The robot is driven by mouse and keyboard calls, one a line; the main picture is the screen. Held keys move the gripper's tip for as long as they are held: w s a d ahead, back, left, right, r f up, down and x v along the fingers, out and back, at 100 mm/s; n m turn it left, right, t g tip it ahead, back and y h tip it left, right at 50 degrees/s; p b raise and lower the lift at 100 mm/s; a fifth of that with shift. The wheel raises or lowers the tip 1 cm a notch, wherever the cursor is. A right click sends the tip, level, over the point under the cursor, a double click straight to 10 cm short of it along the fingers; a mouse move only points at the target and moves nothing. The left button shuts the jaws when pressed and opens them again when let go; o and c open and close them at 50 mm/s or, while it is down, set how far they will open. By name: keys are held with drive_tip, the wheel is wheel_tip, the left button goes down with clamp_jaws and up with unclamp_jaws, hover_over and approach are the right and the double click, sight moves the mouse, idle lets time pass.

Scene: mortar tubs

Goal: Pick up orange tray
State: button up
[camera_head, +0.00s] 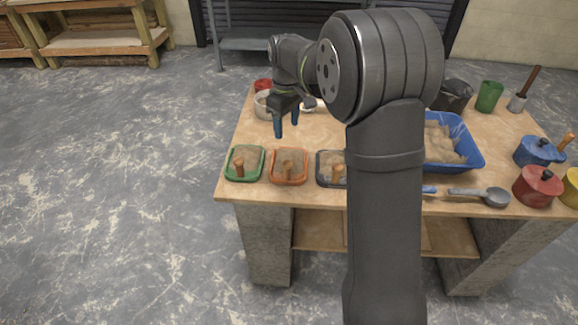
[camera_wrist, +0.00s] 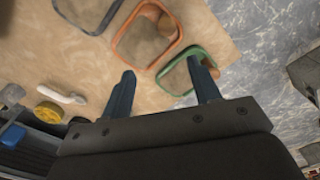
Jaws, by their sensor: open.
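The orange tray (camera_head: 274,179) sits at the front left of the table, between a green tray and a dark grey tray. It holds grey-brown mortar and an orange-brown handle stands up in it. In the wrist view the orange tray (camera_wrist: 119,48) lies at the top middle, ahead of the fingertips. My gripper (camera_head: 287,127) is open and empty, with two blue fingers pointing down above the table, behind the trays. In the wrist view my gripper (camera_wrist: 165,82) has its fingers spread apart, the right one overlapping the green tray (camera_wrist: 163,88). It does not touch the orange tray.
The green tray (camera_head: 231,174) and the dark grey tray (camera_head: 322,180) flank it closely. A blue tub (camera_head: 473,158) of mortar, a ladle (camera_head: 490,196) and lidded pots, one red (camera_head: 535,188), stand to the right. The table's front edge is just before the trays.

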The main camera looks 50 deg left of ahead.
sight(287, 171)
drive_tip(key=f+n, duration=0.2)
drive_tip(key=f, duration=0.2)
drive_tip(key=s+d+f+n, duration=0.1)
drive_tip(key=f+n, duration=0.1)
drive_tip(key=f, duration=0.2)
drive_tip(key=f+n, duration=0.2)
drive_tip(key=f, duration=0.2)
drive_tip(key=shift+s+d, duration=0.2)
drive_tip(key=shift+s, duration=0.15)
drive_tip(key=shift+w+d+f, duration=0.1)
drive_tip(key=shift+w+f, duration=0.05)
drive_tip(key=shift+f, duration=1.2)
drive_tip(key=shift+w+d+f, duration=0.1)
drive_tip(key=shift+f, duration=1.25)
drive_tip(key=shift+a+r, duration=0.1)
clamp_jaws()
